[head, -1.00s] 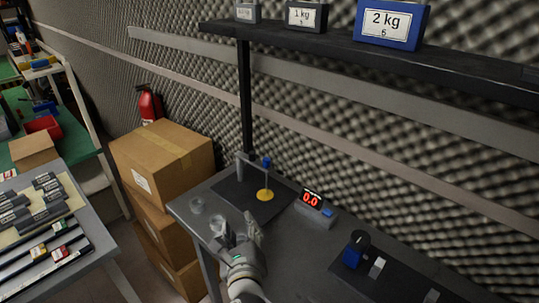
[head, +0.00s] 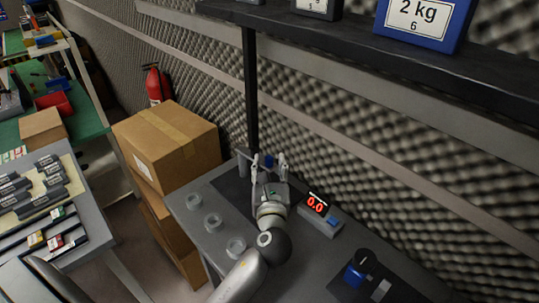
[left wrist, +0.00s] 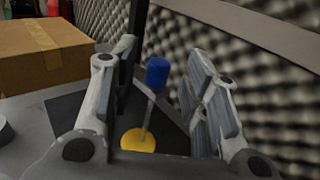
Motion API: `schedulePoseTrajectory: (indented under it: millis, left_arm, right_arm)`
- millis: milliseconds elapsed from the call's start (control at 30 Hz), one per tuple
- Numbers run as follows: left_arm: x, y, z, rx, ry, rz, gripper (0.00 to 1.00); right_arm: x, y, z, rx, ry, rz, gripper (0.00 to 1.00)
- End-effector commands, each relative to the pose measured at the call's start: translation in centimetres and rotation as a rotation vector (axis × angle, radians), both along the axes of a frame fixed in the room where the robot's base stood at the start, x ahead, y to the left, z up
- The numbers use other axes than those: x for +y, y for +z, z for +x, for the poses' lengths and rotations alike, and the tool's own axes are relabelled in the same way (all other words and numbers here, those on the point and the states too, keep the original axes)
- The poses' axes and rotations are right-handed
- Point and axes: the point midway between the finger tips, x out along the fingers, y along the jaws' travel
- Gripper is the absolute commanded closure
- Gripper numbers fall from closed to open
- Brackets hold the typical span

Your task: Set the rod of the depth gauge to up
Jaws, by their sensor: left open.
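The depth gauge shows in the left wrist view as a thin grey rod (left wrist: 148,112) with a blue knob (left wrist: 157,74) on top and a yellow disc (left wrist: 137,141) at its foot. My left gripper (head: 268,166) is open at the gauge. In the left wrist view its fingers stand apart on either side of the knob, with gaps visible. My right gripper is out of view.
A box with a red "0.0" display (head: 315,204) stands right of my gripper. A dark shelf (head: 400,60) with weights hangs above. Cardboard boxes (head: 165,145) are stacked at left.

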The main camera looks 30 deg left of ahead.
Motion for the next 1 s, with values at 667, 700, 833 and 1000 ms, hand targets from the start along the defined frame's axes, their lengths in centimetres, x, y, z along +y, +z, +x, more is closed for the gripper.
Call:
schedulePoseTrajectory:
  millis: [667,700,833,1000]
  left_arm:
    - [1.8,0.0,3.2,0.000,-0.001,-0.002,0.66]
    - [1.8,0.0,3.2,0.000,-0.001,-0.002,0.71]
    - [1.8,0.0,3.1,0.000,-0.001,-0.002,0.87]
    - [1.8,0.0,3.1,0.000,-0.001,-0.002,1.00]
  right_arm:
    - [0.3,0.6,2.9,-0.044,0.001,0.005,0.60]
    - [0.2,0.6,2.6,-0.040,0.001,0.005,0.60]
    - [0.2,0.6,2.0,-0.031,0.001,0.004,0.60]
    - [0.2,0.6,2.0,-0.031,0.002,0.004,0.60]
